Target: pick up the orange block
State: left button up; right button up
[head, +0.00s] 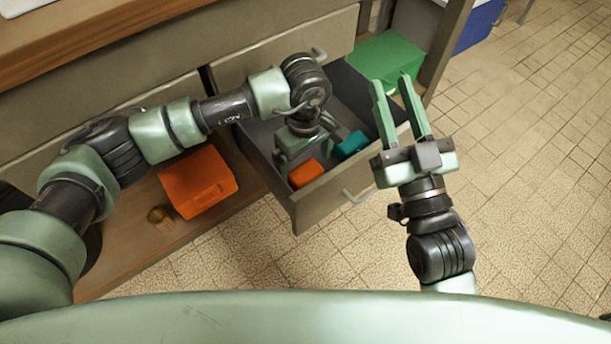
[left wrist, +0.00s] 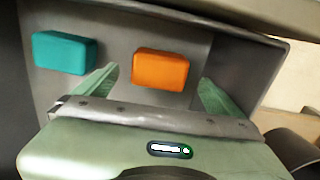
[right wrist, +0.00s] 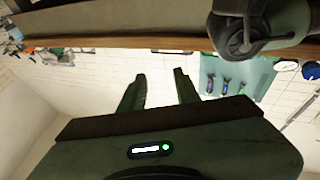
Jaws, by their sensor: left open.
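The orange block (head: 306,173) lies in the open grey drawer (head: 320,204), near its front. In the left wrist view the orange block (left wrist: 160,69) sits on the drawer floor between and beyond my open fingers. My left gripper (head: 290,160) reaches down into the drawer beside the block; its fingertips are partly hidden in the head view. In the left wrist view the left gripper (left wrist: 158,92) is open and empty. My right gripper (head: 397,82) is open and empty, to the right of the drawer. It also shows open in the right wrist view (right wrist: 160,72).
A teal block (head: 352,144) lies in the same drawer, right of the orange block. A large orange box (head: 197,182) and a small brown round object (head: 160,218) are on the wooden shelf. A green box (head: 388,57) stands behind the drawer. Tiled floor at right is clear.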

aim_at(305, 171)
pick_arm(q)
notch_tip(305, 171, down, 3)
jog(key=shift+f+b, duration=0.2)
jog(key=shift+b, duration=0.25)
jog(key=shift+f, duration=0.3)
jog(key=c, duration=1.7)
jog(key=shift+o, duration=0.2)
pick_arm(e)
jog(key=s+r+t, duration=0.2)
jog(key=r, duration=0.1)
jog(key=s+r+t, duration=0.1)
jog(key=shift+r+y, duration=0.4)
pick_arm(q)
jog(key=shift+r, duration=0.2)
pick_arm(e)
jog(key=shift+w, duration=0.1)
